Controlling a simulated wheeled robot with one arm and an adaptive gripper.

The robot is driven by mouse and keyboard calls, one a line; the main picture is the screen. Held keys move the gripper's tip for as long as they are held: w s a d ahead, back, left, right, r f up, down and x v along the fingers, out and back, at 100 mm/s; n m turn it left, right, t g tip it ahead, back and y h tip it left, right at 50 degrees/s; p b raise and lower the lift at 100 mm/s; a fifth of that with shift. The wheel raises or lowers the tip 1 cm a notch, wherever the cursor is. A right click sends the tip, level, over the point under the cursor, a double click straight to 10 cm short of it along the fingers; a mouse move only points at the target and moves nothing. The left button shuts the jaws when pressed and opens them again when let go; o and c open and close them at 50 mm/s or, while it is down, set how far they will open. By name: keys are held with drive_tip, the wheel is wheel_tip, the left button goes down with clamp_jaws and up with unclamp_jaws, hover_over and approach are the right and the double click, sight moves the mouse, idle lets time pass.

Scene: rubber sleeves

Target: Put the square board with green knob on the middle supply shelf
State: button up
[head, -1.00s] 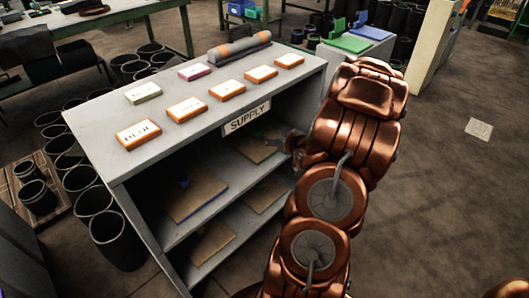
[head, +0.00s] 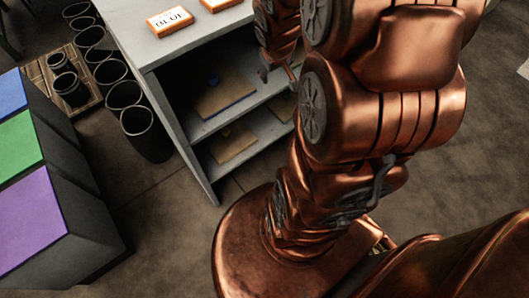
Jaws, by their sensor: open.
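The square board with the green knob is not visible now; my arm covers the right part of the grey supply shelf unit (head: 178,98). The middle shelf (head: 210,126) shows at its left end, with a brown board with a blue knob (head: 225,93) lying flat on it. My gripper (head: 277,76) is open just in front of the shelf opening, to the right of the blue-knob board, its dark fingers pointing down. I see nothing between the fingers.
A board with a yellowish knob (head: 231,144) lies on the lower shelf, and part of another board (head: 281,107) shows right of it. Orange-edged labels (head: 170,20) lie on top. Black bins (head: 143,130) stand left of the unit. Coloured-topped boxes (head: 50,220) stand lower left.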

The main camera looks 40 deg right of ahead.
drive_tip(key=s+a+r+n+g+y, duration=0.1)
drive_tip(key=s+a+r+g, duration=0.2)
drive_tip(key=s+a, duration=0.7)
drive_tip(key=s+a+r+g+y, duration=0.1)
drive_tip(key=s+a+r+g, duration=0.2)
drive_tip(key=s+a, duration=0.8)
drive_tip(key=shift+s+r+n+y, duration=0.25)
drive_tip(key=shift+r+n+y, duration=0.15)
drive_tip(key=s+p+v, duration=0.2)
drive_tip(key=p+v, duration=1.3)
drive_tip(key=v, duration=0.1)
drive_tip(key=shift+s+r+t, duration=0.2)
drive_tip(key=shift+r+t, duration=0.05)
drive_tip(key=shift+t, duration=0.15)
